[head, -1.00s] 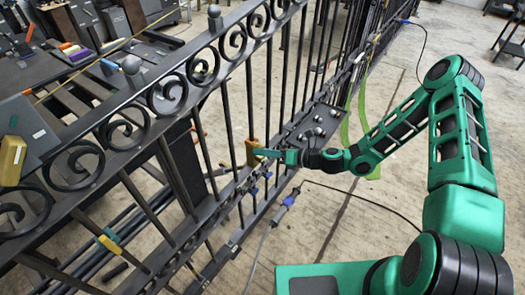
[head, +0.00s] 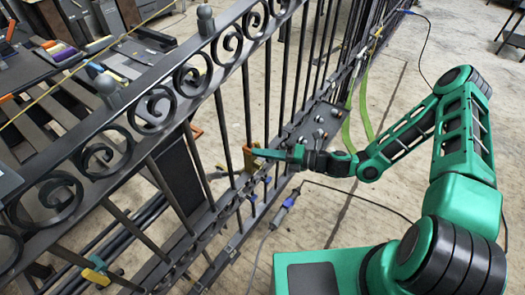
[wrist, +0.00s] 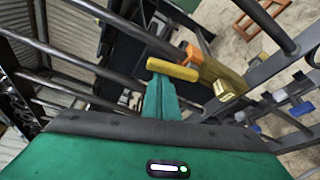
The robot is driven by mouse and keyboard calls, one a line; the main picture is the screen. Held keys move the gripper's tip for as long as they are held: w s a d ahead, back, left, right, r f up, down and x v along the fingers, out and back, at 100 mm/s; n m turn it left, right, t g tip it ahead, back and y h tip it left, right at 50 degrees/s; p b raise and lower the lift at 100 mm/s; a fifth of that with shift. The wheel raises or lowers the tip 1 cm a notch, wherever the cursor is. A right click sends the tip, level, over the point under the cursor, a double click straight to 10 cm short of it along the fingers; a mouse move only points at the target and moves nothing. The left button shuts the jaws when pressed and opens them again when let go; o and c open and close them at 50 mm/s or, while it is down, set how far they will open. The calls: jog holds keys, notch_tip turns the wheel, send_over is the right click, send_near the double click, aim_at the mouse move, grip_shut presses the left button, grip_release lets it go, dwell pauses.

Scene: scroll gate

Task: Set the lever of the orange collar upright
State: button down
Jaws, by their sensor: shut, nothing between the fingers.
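The orange-yellow collar (head: 250,162) sits around a thin upright bar low on the dark scroll gate. In the wrist view an orange block (wrist: 193,53) and a yellow bar (wrist: 172,70) lie just beyond my fingertips. The yellow bar, which looks like the lever, lies crosswise over the tip; its exact tilt is hard to judge. My green gripper (head: 262,153) is shut and empty, its tip right at the collar from the right. It also shows in the wrist view (wrist: 160,95). Whether the tip touches the lever I cannot tell.
The gate's upright bars (head: 228,135) stand close on both sides of the collar. A yellow clamp (wrist: 225,90) sits beside it. Green straps (head: 355,125) and a cable (head: 350,196) lie right of the gate. A cluttered bench (head: 60,90) stands behind; the floor at right is open.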

jog(key=shift+w+d+r, duration=0.1)
jog(key=shift+w+d, duration=0.35)
jog(key=shift+d, duration=0.05)
jog(key=shift+w+d, duration=0.15)
dwell(0.4)
jog(key=s+a, duration=0.3)
jog(key=s, duration=0.1)
jog(key=f+v, duration=0.1)
jog(key=v, duration=0.9)
jog(key=shift+w+d, duration=0.15)
jog(key=shift+w, duration=0.05)
jog(key=shift+f, duration=0.15)
